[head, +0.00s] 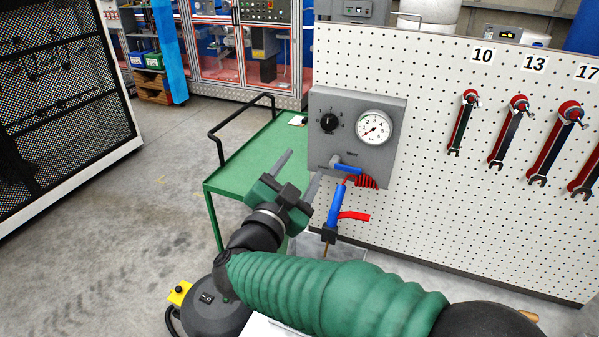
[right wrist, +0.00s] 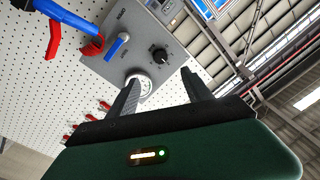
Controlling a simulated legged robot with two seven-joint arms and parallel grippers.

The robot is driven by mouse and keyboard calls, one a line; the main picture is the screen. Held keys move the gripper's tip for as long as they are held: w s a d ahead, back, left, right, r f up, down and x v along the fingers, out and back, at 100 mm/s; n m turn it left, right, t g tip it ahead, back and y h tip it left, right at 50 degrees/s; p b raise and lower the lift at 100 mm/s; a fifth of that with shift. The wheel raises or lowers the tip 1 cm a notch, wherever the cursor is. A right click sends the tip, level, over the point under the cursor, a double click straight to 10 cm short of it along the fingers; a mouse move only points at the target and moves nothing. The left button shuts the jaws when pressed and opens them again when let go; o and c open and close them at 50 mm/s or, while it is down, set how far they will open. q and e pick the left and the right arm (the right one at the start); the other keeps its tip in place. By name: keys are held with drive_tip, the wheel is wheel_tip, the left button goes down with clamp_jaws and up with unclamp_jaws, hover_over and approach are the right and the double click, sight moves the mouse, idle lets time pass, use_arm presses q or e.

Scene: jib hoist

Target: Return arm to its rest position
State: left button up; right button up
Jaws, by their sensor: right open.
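My right arm reaches in from the lower right of the head view, with its green ribbed sleeve in the foreground. My right gripper (head: 298,172) is open and empty, its two grey fingers spread and pointing up in front of the grey gauge panel and green cart. In the right wrist view the open fingers (right wrist: 160,79) stand apart with the panel behind them. Nothing is between them. My left gripper is in neither view.
The grey panel (head: 344,108) with dial and gauge is on a white pegboard (head: 436,190). A blue air gun (head: 336,205) with red lever hangs below it, close right of the gripper. Wrenches (head: 510,133) hang right. A green cart (head: 245,165) stands behind. Floor at left is clear.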

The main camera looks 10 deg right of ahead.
drive_tip(key=shift+w, duration=0.1)
wheel_tip(320, 180, down, 16)
drive_tip(key=n+g+y, duration=0.3)
drive_tip(key=n+y, duration=0.7)
drive_tip(key=s+d+f+n+g, duration=0.1)
drive_tip(key=s+d+f+g, duration=0.3)
drive_tip(key=s+f, duration=0.4)
drive_tip(key=s+d+f+n+g, duration=0.2)
drive_tip(key=s+d+f+g, duration=0.3)
drive_tip(key=s, duration=1)
wheel_tip(320, 180, down, 3)
drive_tip(key=shift+f+g, duration=0.2)
drive_tip(key=shift+g, duration=0.4)
drive_tip(key=shift+d, duration=0.15)
